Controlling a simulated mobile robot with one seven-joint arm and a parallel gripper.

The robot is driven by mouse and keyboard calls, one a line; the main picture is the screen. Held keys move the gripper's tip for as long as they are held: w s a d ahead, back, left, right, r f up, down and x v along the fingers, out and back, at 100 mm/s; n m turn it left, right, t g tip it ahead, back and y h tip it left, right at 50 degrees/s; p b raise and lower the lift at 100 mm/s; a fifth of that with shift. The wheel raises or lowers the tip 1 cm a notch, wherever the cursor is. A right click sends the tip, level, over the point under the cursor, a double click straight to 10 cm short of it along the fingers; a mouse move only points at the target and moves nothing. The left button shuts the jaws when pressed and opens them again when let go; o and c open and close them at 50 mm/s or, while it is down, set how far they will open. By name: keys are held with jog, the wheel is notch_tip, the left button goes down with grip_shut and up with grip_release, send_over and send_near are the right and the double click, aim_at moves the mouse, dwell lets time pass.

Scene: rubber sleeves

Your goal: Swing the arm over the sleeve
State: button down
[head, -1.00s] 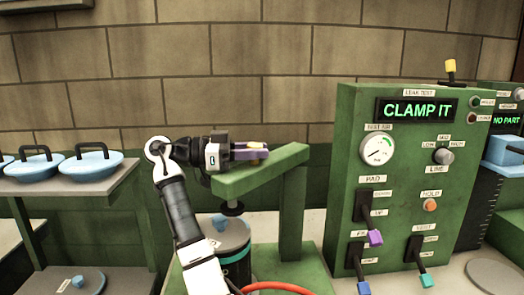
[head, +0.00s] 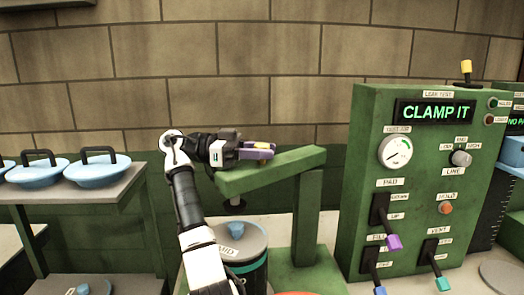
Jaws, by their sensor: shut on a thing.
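The green swing arm (head: 275,170) reaches left from the top of a green post (head: 306,215), with a dark pad (head: 236,203) hanging under its left end. My gripper (head: 260,149) has purple fingers and is shut on the yellow-orange handle (head: 262,145) at the top of the swing arm; the fingers hide part of it. The dark grey sleeve (head: 252,272) with a teal band stands below the pad. My arm hides the sleeve's left side.
A green test panel (head: 365,150) with a "CLAMP IT" display (head: 436,111), gauge and coloured levers stands at right. A shelf (head: 110,196) with blue lidded pans (head: 97,168) is at left. A brick wall is behind.

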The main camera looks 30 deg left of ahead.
jog(key=shift+r, duration=0.2)
jog(key=c, duration=1.5)
grip_release()
jog(key=o, duration=0.4)
jog(key=shift+a+f, duration=0.1)
jog(key=shift+a, duration=0.1)
jog(key=shift+o, duration=0.2)
jog(key=shift+d, duration=0.1)
jog(key=shift+f, duration=0.1)
